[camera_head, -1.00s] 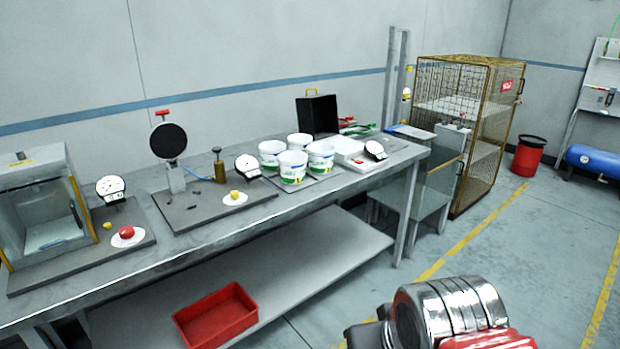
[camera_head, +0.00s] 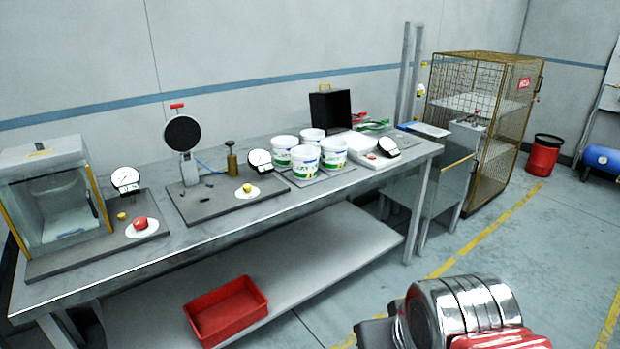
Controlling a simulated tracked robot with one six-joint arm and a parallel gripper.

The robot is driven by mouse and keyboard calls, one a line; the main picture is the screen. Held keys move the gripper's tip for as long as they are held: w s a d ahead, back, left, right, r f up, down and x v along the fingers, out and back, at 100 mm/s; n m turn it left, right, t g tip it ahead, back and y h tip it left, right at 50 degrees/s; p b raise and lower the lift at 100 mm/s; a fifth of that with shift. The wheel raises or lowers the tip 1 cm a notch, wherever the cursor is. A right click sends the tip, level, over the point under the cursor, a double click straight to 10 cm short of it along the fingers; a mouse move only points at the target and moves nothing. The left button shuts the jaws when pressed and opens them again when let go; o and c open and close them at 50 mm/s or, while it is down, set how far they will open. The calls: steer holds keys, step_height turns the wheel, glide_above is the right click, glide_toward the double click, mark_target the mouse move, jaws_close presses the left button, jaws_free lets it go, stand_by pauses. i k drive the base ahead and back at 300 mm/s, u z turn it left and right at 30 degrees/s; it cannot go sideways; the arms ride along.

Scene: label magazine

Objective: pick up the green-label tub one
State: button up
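Several white tubs stand close together on a flat tray (camera_head: 338,178) on the long grey workbench. The front tub (camera_head: 305,163) shows a green and blue label. The right tub (camera_head: 333,153) and the left tub (camera_head: 285,151) show green and blue on their sides too. The back tub (camera_head: 312,137) is partly hidden, and its label is hard to make out. I cannot tell which single one is the green-label tub. A chrome and red part of my own arm shows at the lower right, well apart from the tubs. My gripper cannot be made out.
Dial gauges and a press stand (camera_head: 184,145) are left of the tubs. A white scale (camera_head: 370,160) and a black box (camera_head: 330,112) are close by them. A red bin (camera_head: 226,310) sits on the lower shelf.

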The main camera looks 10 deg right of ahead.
mark_target(305, 158)
steer(key=z, duration=1.65)
steer(key=i, duration=2.6)
